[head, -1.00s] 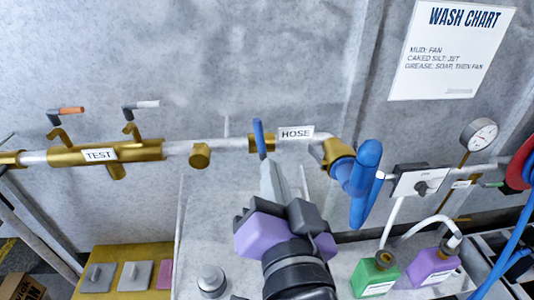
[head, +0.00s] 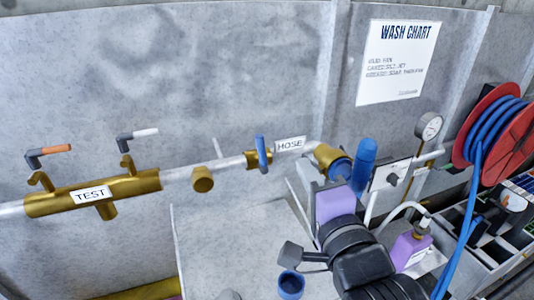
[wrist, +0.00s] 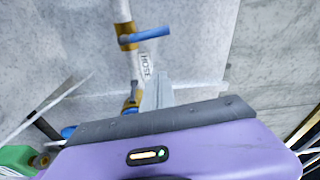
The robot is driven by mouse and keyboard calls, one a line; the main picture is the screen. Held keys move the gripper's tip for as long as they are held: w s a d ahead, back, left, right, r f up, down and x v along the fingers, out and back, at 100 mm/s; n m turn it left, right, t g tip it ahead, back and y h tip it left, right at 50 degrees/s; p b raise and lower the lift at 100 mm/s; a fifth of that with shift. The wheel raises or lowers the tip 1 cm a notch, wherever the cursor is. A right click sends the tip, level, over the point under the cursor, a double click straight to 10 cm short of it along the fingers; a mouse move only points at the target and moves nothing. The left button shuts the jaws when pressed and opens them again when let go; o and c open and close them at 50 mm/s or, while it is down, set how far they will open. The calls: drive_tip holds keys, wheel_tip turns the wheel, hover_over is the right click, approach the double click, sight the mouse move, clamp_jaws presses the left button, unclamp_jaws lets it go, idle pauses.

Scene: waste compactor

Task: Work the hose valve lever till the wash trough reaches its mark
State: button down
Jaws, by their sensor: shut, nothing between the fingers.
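The hose valve lever (head: 262,152) is a blue bar on a brass valve, left of the HOSE label (head: 290,145). It stands close to upright in the head view. The wrist view shows the blue lever (wrist: 146,36) pointing right from the brass valve. My gripper (head: 303,190) is below and right of the lever, apart from it. In the wrist view its grey fingers (wrist: 160,90) are shut and empty, below the HOSE label. I cannot make out the wash trough or its mark.
A brass TEST manifold (head: 92,194) with two small handles is at left. A blue nozzle (head: 364,162), a gauge (head: 428,126) and a red hose reel (head: 500,135) are at right. A purple bottle (head: 410,250) stands below.

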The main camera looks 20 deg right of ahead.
sight(260, 151)
drive_tip(key=w+a+p, duration=0.2)
drive_tip(key=w, duration=0.7)
drive_tip(key=shift+a+f, duration=0.2)
drive_tip(key=shift+a, duration=0.05)
drive_tip(key=shift+w+a, duration=0.1)
drive_tip(key=shift+a, duration=0.05)
idle(0.4)
